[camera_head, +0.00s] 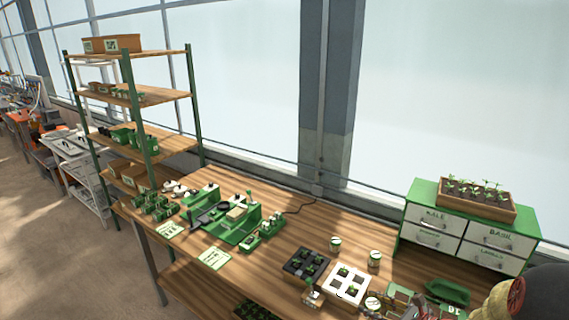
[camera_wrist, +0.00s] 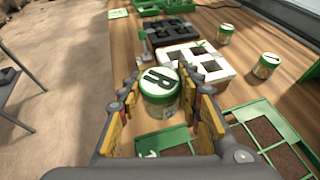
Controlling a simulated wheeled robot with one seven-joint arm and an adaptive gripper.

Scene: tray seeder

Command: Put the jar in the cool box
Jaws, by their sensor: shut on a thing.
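In the head view, a white-lidded jar (camera_head: 373,303) shows at the lower edge beside the white tray, partly hidden by my gripper. I cannot tell whether the held jar touches the bench. I cannot make out a cool box in either view.
Two other jars (camera_head: 335,243) (camera_head: 375,258) stand behind the white tray (camera_head: 349,283) and the black tray (camera_head: 306,264). A green drawer cabinet (camera_head: 466,228) stands at the back right. A green soil tray (camera_wrist: 268,138) lies right of my gripper. Floor is open at left.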

